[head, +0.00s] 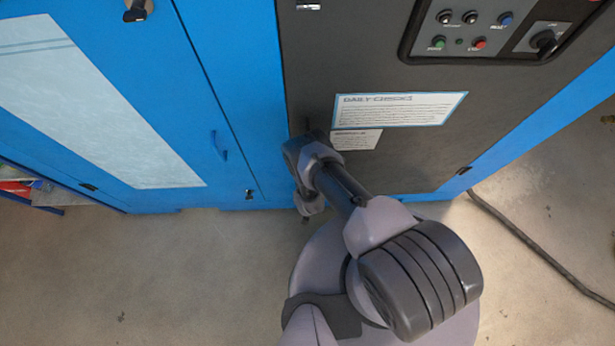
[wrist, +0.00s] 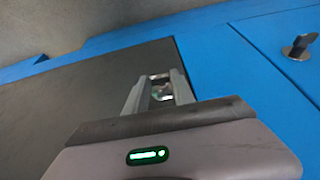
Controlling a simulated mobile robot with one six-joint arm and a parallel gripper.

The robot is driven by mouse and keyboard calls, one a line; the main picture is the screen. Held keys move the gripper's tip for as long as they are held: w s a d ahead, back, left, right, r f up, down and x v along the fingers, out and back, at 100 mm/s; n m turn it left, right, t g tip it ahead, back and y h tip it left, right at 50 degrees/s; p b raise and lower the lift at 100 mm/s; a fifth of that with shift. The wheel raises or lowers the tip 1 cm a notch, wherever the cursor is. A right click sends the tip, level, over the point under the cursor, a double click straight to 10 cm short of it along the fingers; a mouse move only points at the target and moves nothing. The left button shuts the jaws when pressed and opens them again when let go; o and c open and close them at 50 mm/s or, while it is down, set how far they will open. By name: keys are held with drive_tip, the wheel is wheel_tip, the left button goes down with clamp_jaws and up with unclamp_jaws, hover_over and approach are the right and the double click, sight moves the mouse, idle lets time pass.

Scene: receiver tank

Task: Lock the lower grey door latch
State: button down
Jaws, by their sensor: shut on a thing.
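The grey door fills the middle of the head view, and its dark panel (wrist: 85,95) shows at left in the wrist view. The lower grey door latch (wrist: 160,92) is a small shiny metal piece near the edge of that door. My gripper (wrist: 158,80) is shut on it, one finger on each side. The fingers partly cover the latch, so I cannot tell how its handle is turned. In the head view my wrist and arm hide this latch.
A blue door with its own small latch (head: 249,194) stands to the left of the grey door; that latch also shows in the wrist view (wrist: 300,47). A control panel (head: 490,30) is above. A black cable (head: 530,240) lies on the floor at right.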

drive_tip(key=shift+w, duration=0.1)
drive_tip(key=c, duration=1.1)
unclamp_jaws()
drive_tip(key=shift+o, duration=0.2)
drive_tip(key=p+v, duration=0.9)
drive_tip(key=v, duration=0.8)
drive_tip(key=shift+r, duration=0.1)
